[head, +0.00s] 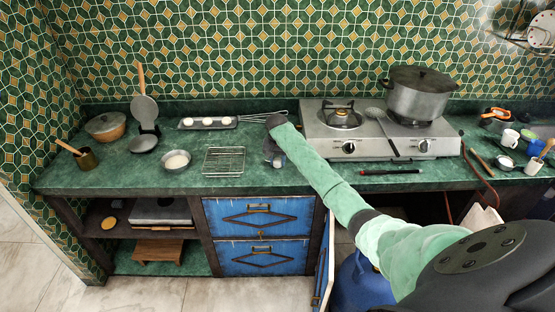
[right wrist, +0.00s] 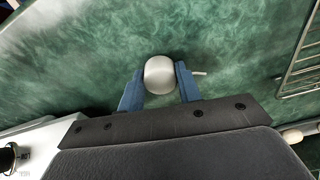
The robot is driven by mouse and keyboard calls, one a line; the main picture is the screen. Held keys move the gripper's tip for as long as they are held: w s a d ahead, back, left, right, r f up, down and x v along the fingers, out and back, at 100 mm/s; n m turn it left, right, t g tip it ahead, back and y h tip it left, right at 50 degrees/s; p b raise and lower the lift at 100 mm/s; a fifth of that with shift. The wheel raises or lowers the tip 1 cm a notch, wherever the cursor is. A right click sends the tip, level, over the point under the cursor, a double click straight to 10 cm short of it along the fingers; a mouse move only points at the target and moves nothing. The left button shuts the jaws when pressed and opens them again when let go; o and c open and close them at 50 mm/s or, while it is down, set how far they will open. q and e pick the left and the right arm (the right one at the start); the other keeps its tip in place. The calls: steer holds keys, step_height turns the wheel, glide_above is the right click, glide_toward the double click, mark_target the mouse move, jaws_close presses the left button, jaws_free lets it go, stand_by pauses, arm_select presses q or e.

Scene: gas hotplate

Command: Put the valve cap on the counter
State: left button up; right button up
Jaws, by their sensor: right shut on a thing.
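The valve cap (right wrist: 160,73) is a small, pale grey, rounded piece between the two blue fingers of my right gripper (right wrist: 160,80). In the head view my right gripper (head: 275,157) points down over the green counter (head: 330,180), between the wire rack and the hotplate. The cap (head: 278,163) shows there as a small pale spot at the fingertips. The gripper is shut on it. Green counter surface lies beneath it in both views. I cannot tell whether the cap touches the counter. My left gripper is not in view.
A wire rack (head: 224,161) lies left of my gripper. The gas hotplate (head: 340,148) with a large pot (head: 418,97) stands to the right. A tray of white pieces (head: 208,123) and a whisk lie behind. A blue gas cylinder (head: 358,285) stands below, beside an open cabinet door (head: 324,262).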

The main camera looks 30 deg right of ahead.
mark_target(277, 163)
steer(key=shift+f, duration=0.1)
steer(key=o, duration=1.2)
steer(key=shift+r, duration=0.5)
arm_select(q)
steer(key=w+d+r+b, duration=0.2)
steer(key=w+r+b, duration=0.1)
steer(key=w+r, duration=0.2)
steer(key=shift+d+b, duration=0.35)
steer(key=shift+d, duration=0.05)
arm_select(e)
step_height(277, 163, up, 11)
steer(key=s, duration=0.1)
steer(key=shift+a+r, duration=0.15)
steer(key=shift+a, duration=0.3)
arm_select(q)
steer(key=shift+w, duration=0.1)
